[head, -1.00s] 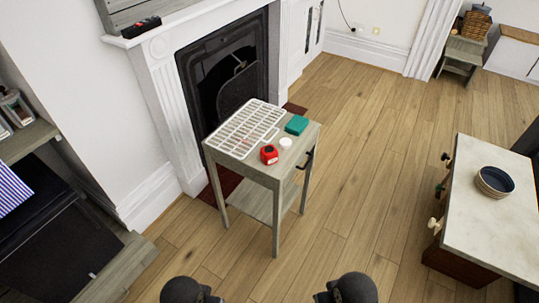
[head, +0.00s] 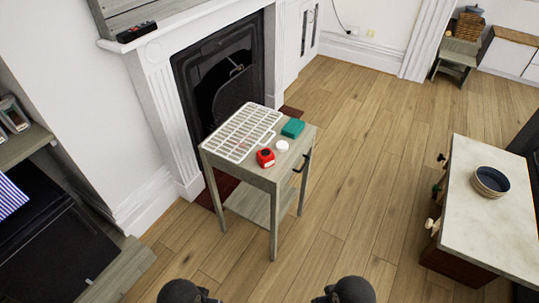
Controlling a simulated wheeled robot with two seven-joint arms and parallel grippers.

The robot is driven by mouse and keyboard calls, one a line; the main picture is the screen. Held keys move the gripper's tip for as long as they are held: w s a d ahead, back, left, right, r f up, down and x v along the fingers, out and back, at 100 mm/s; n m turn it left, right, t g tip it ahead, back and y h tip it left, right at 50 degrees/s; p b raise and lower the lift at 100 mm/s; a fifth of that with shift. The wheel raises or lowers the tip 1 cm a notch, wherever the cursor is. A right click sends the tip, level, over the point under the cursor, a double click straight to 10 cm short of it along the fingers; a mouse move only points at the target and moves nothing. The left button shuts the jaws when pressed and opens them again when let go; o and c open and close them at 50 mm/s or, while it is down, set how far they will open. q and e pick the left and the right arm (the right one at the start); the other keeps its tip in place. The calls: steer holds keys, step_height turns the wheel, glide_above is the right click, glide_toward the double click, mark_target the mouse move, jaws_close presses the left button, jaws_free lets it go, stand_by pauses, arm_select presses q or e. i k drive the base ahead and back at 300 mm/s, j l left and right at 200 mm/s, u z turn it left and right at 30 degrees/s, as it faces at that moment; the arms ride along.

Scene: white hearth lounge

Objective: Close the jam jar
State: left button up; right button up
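A small red object (head: 265,157) with a pale mark on its side stands near the front edge of a small grey-wood side table (head: 240,176). A small round white object (head: 282,146) lies just right of and behind it, apart from it. I cannot tell for sure which of them is the jam jar or its lid; they are too small. Two dark rounded parts of my arms show at the bottom edge. Neither gripper's fingers are in view, and nothing of mine is near the table.
A fireplace (head: 225,85) stands close behind. A counter with a dark bowl (head: 490,181) is at right. Open wood floor (head: 345,190) lies in front and between.

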mark_target(265, 157)
steer(key=i+j+z, duration=0.25)
steer(key=j, duration=0.15)
steer(key=i+j+z, duration=0.1)
steer(key=j+z, duration=0.15)
steer(key=j, duration=0.2)
steer(key=i+j+z, duration=0.15)
steer(key=j+z, duration=0.15)
steer(key=j, duration=0.15)
steer(key=j+z, duration=0.25)
steer(key=j, duration=0.25)
steer(key=i, duration=0.05)
